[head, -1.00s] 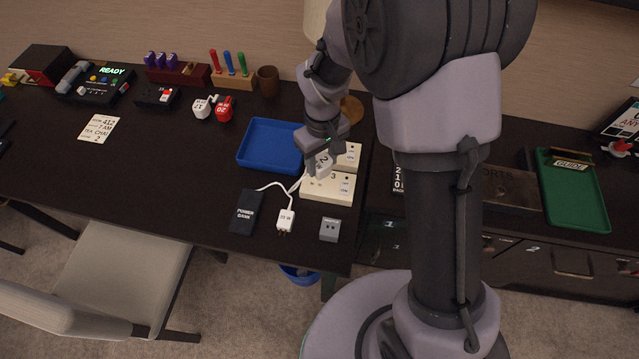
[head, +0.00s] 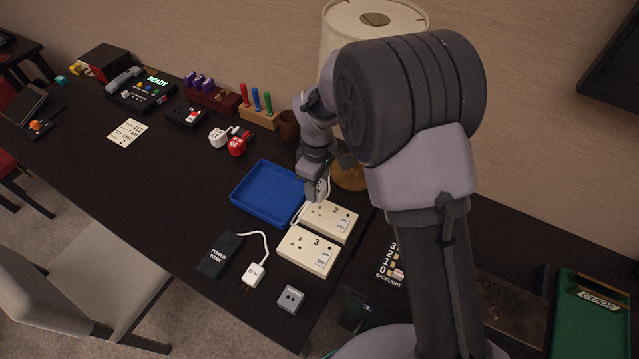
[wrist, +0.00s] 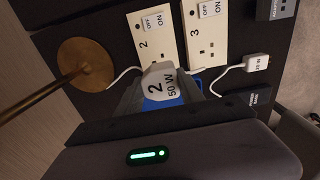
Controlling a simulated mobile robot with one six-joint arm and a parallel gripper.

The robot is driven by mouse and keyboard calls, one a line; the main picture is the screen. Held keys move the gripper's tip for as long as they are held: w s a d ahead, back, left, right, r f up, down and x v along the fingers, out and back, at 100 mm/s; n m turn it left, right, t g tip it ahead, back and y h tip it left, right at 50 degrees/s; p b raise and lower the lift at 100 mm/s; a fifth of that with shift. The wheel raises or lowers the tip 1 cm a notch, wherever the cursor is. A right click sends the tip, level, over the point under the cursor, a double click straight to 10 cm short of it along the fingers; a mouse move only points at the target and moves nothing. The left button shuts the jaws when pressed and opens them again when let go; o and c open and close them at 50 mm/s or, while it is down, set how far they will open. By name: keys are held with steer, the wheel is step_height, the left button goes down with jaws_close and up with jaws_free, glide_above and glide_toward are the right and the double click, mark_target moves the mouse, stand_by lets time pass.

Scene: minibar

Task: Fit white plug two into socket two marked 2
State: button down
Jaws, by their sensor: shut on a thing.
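White plug two (wrist: 160,84), marked "2" and "50 W", is held between the fingers of my gripper (wrist: 163,98) in the wrist view. In the head view my gripper (head: 317,186) is shut on it near the back left end of socket two (head: 342,226). Socket two is a cream block marked 2 with a switch; it also shows in the wrist view (wrist: 141,22), ahead of the plug. The plug looks apart from the socket holes. Its pins are hidden, and its height above the table is hard to tell.
Cream socket three (head: 318,262) lies beside socket two, toward the front. A blue tray (head: 243,207) is to the left. A white charger plug (head: 252,274), power bank (head: 220,255) and grey adapter (head: 290,299) are in front. A brass lamp base (head: 350,178) stands behind.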

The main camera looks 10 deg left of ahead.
steer(key=b, duration=0.4)
glide_above(318, 211)
steer(key=shift+f, duration=2.85)
steer(key=shift+f+b, duration=0.75)
steer(key=shift+f, duration=0.7)
steer(key=c, duration=0.7)
jaws_free()
steer(key=shift+o, duration=0.2)
step_height(318, 211, up, 18)
steer(key=p, duration=0.6)
steer(key=shift+f+p, duration=0.25)
steer(key=shift+p, duration=0.1)
